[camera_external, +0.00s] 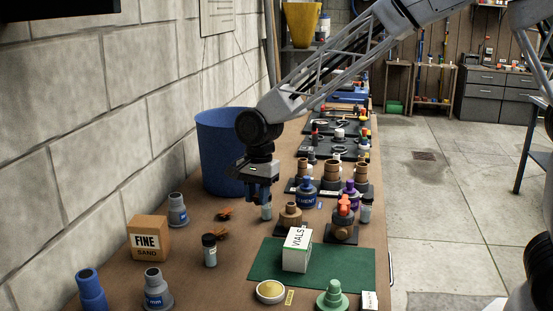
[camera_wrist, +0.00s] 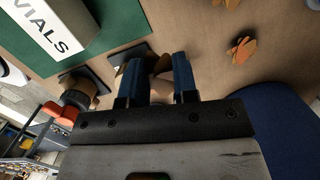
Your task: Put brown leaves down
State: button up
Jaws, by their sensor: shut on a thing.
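My gripper (camera_external: 262,200) points down over the brown bench, in front of the blue bin. In the wrist view its blue fingers (camera_wrist: 160,75) are closed around a tan-brown piece (camera_wrist: 160,86), mostly hidden between them. I cannot tell if it is a leaf. A greyish, glassy shape (camera_external: 266,212) shows just under the fingertips; whether it is held or stands behind is unclear. Two clusters of orange-brown leaves lie on the bench left of my gripper, one farther back (camera_external: 224,214) and one nearer (camera_external: 219,233). One cluster (camera_wrist: 242,50) shows right of the fingers in the wrist view.
A blue bin (camera_external: 222,150) stands by the wall. A dark-capped vial (camera_external: 209,250), FINE SAND box (camera_external: 148,238) and grey fittings stand front left. A green mat (camera_external: 335,262) with a VIALS box (camera_external: 297,250) lies right. Wooden fittings (camera_external: 290,214) stand close right of my gripper.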

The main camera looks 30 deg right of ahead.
aim_at(257, 197)
dwell(0.4)
notch_tip(257, 197, up, 20)
jog(key=w+d+n, duration=0.1)
jog(key=w+d, duration=0.2)
jog(key=w, duration=0.9)
jog(key=w+d, duration=0.3)
jog(key=w, duration=0.9)
jog(key=w+d+n, duration=0.1)
jog(key=w+d, duration=0.2)
jog(key=w, duration=0.8)
notch_tip(257, 197, down, 11)
jog(key=shift+w+d+f, duration=0.15)
jog(key=shift+n, duration=0.3)
jog(key=shift+s+n+g+h, duration=0.15)
jog(key=shift+s+n+h, duration=0.1)
jog(key=shift+n, duration=0.75)
jog(key=shift+s+n+g+h, duration=0.15)
jog(key=shift+s+n+h, duration=0.1)
jog(key=shift+n, duration=0.75)
